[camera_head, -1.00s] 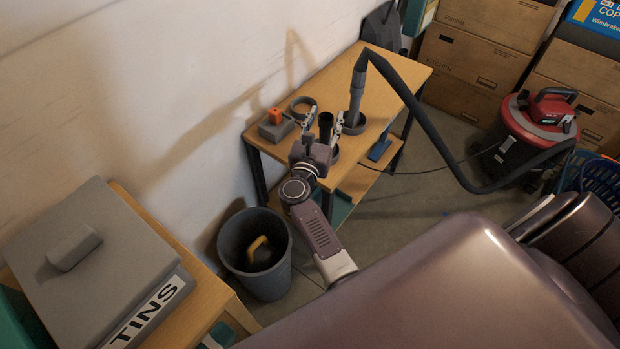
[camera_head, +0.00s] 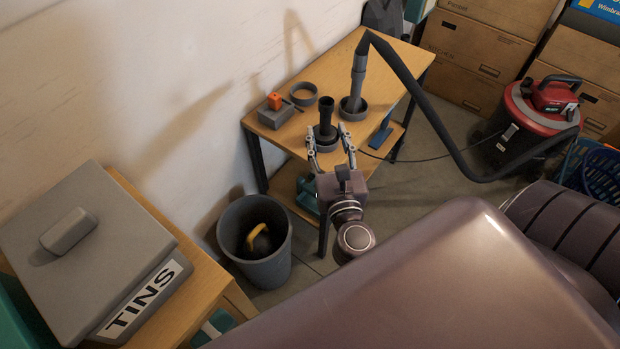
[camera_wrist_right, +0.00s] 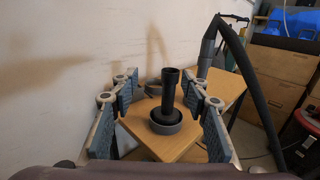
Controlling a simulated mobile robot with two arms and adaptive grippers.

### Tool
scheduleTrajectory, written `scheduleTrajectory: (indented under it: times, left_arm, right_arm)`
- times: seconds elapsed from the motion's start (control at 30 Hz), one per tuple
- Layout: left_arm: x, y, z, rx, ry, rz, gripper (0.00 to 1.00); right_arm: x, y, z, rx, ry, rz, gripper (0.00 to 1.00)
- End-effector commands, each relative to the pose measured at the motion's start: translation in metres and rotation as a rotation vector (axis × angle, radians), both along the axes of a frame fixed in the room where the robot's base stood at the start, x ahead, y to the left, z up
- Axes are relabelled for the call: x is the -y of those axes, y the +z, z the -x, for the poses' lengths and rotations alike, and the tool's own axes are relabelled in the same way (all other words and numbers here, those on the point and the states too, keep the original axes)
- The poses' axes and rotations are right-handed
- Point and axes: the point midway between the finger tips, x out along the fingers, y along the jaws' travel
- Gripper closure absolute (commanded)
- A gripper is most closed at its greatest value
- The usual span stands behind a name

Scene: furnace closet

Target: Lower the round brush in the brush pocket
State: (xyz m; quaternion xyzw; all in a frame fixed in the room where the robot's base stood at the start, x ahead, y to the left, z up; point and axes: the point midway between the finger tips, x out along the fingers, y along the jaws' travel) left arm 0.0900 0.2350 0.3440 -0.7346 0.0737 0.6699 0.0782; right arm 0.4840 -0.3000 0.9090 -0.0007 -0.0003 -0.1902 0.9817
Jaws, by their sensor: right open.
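The round brush (camera_head: 326,112), a dark upright tube flaring at its foot, stands in the brush pocket (camera_head: 327,146), a grey ring at the table's near end. In the right wrist view the round brush (camera_wrist_right: 169,92) is upright with its foot inside the pocket's rim (camera_wrist_right: 166,128). Whether it rests fully on the bottom is hard to tell. My right gripper (camera_head: 328,133) is open, on the near side of the brush. In the wrist view its fingers stand left and right of the brush with clear gaps. My left gripper is not in view.
A bin (camera_head: 256,270) stands below; the red vacuum (camera_head: 535,110) is at right.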

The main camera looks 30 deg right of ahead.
Motion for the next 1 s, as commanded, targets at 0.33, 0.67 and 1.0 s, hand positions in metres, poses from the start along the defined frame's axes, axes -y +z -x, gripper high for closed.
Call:
scheduleTrajectory:
  times: [0.33, 0.67, 1.0]
  left_arm:
    - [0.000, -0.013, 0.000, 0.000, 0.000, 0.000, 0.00]
    - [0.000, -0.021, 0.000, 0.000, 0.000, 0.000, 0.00]
    - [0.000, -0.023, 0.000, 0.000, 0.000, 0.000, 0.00]
  right_arm:
    - [-0.051, 0.010, 0.048, -0.003, 0.182, 0.002, 0.58]
    - [-0.090, 0.026, 0.085, -0.002, 0.317, -0.002, 0.58]
    - [-0.102, 0.033, 0.096, -0.001, 0.356, -0.002, 0.58]
